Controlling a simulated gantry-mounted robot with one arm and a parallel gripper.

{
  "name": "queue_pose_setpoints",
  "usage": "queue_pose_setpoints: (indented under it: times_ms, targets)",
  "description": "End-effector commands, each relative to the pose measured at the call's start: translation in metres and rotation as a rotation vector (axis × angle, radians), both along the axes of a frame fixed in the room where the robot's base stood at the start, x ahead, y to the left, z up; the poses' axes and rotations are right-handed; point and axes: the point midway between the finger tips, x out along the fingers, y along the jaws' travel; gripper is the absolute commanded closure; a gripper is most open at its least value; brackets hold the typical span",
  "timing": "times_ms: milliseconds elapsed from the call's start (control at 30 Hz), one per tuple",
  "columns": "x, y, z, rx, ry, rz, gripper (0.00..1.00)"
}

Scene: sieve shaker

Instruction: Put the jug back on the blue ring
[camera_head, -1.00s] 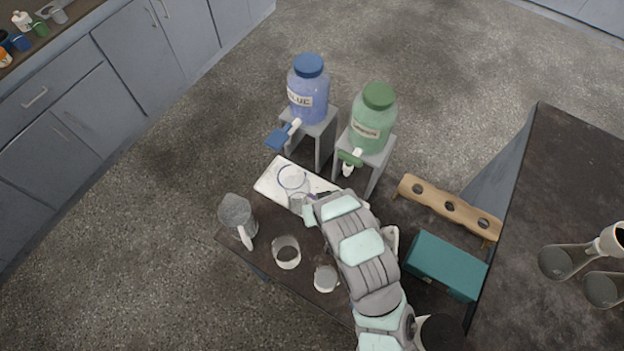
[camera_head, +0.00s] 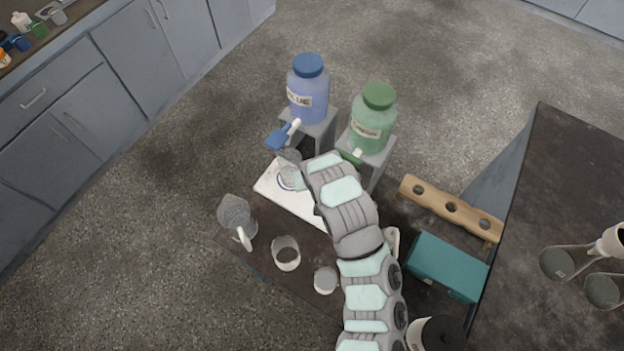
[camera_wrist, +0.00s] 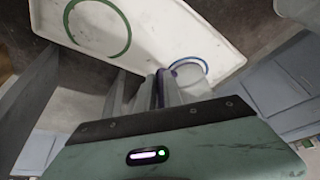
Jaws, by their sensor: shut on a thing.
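A clear jug (camera_head: 289,157) is held by my gripper (camera_head: 303,172), which is mostly hidden behind my wrist. In the wrist view my gripper's fingers (camera_wrist: 150,92) are shut on the jug's side, and its see-through body (camera_wrist: 238,84) shows to their right. The blue ring (camera_head: 287,179) is on a white tray (camera_head: 300,204). The jug is at the tray's far edge, beyond the ring in the head view. In the wrist view the blue ring (camera_wrist: 204,66) is partly covered by the fingers and jug. The jug's height above the tray is unclear.
A blue dispenser (camera_head: 308,92) with a blue tap (camera_head: 279,137) stands just beyond the jug; a green dispenser (camera_head: 372,120) is beside it. Another jug (camera_head: 236,213) and two cups (camera_head: 286,254) (camera_head: 326,281) stand in front of the tray. A green ring (camera_wrist: 97,28) marks the tray.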

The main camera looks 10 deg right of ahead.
Motion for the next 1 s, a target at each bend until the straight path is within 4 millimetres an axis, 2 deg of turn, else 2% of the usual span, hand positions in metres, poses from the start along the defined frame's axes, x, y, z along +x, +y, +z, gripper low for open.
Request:
queue_pose_setpoints:
  times_ms: [233,267,500,867,967,1000]
  targets:
    - [0.0,0.0,-0.003,0.001,-0.001,-0.001,1.0]
    - [0.0,0.0,-0.002,0.001,-0.002,-0.001,0.86]
    - [0.0,0.0,-0.002,0.0,-0.002,0.0,0.67]
    - [-0.001,0.0,0.004,0.002,-0.003,-0.001,0.67]
    - [-0.004,-0.001,0.015,0.003,-0.007,-0.002,0.67]
    - [-0.012,-0.002,0.012,0.001,-0.003,-0.002,0.67]
